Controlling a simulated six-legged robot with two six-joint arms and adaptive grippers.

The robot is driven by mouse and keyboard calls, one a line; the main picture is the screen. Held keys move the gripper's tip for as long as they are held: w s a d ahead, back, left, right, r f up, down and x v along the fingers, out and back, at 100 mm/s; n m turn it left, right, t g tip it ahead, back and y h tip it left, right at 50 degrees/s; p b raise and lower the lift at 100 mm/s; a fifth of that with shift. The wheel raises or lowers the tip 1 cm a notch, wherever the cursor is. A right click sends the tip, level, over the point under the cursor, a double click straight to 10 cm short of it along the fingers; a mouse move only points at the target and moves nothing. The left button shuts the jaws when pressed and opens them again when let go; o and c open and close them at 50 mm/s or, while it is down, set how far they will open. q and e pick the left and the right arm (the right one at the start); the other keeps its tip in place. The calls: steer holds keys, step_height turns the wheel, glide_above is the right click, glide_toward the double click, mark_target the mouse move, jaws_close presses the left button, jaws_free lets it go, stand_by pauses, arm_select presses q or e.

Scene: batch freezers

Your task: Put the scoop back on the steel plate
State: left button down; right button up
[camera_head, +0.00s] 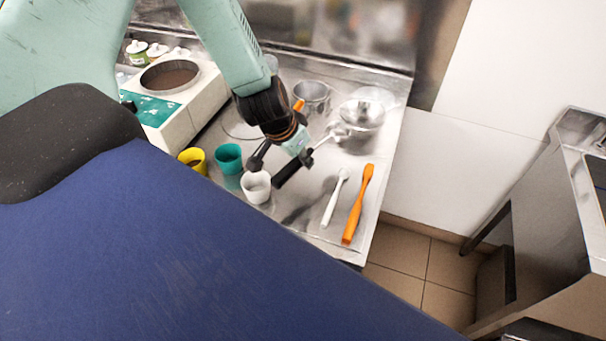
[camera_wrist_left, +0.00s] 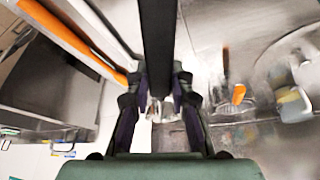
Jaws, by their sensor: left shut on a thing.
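My left gripper (camera_head: 290,160) is shut on the black handle (camera_head: 292,171) of the scoop, above the steel counter. The scoop's shiny metal end (camera_head: 338,131) points up and right, toward the steel bowls. In the left wrist view the black handle (camera_wrist_left: 158,45) runs upward between the two fingers (camera_wrist_left: 158,105). A thin round outline (camera_head: 232,128) on the counter, left of the gripper, may be the steel plate's rim; I cannot tell for sure, as the arm partly covers that area. My right gripper is not in view.
A white cup (camera_head: 256,188), a teal cup (camera_head: 229,157) and a yellow cup (camera_head: 192,159) stand left of the scoop. A white spatula (camera_head: 335,198) and an orange spatula (camera_head: 357,205) lie to its right. Steel bowls (camera_head: 361,116) stand behind. The counter's right edge drops to tiled floor.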

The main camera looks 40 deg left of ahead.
arm_select(q)
steer(key=b, duration=0.2)
glide_above(305, 186)
steer(key=s, duration=0.1)
steer(key=f, duration=0.4)
steer(key=shift+s+d+f, duration=0.1)
steer(key=shift+s+f, duration=0.05)
steer(key=shift+s, duration=0.05)
steer(key=shift+a+f+b, duration=0.25)
steer(key=shift+f+b, duration=0.2)
steer(key=f, duration=0.1)
steer(key=b, duration=0.1)
steer(key=f+b, duration=0.1)
steer(key=shift+s+d+f, duration=0.1)
steer(key=shift+d+f, duration=0.15)
steer(key=shift+f, duration=0.4)
steer(key=shift+a, duration=0.25)
steer(key=shift+d+f+b, duration=0.1)
steer(key=shift+f+b, duration=0.05)
steer(key=shift+b, duration=0.2)
steer(key=c, duration=1.5)
jaws_free()
steer(key=shift+d, duration=0.1)
steer(key=o, duration=0.3)
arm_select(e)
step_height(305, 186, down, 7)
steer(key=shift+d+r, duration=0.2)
